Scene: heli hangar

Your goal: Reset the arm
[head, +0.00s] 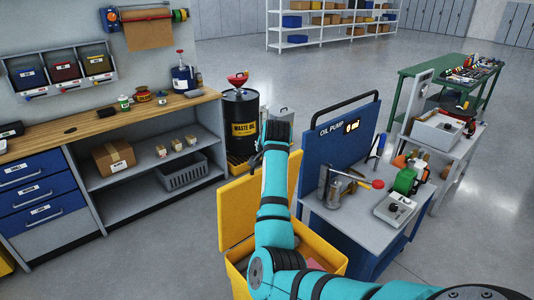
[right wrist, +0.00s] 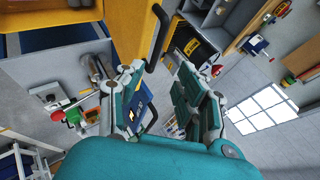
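My right arm (head: 272,215), teal with black joints, comes in from the lower right of the head view and reaches up over the yellow bin (head: 237,212). Its far end (head: 277,132) points away from me, in front of the waste oil drum, and the fingers are hard to make out there. In the right wrist view my right gripper (right wrist: 160,85) has its two teal finger pads apart with nothing between them. My left arm and gripper are not in view.
The blue oil pump cart (head: 345,135) stands close right of the arm. A black waste oil drum (head: 240,125) is behind it. A wooden-topped workbench (head: 60,145) is at the left. A green table (head: 415,72) stands at the right. Open floor (head: 345,65) lies beyond.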

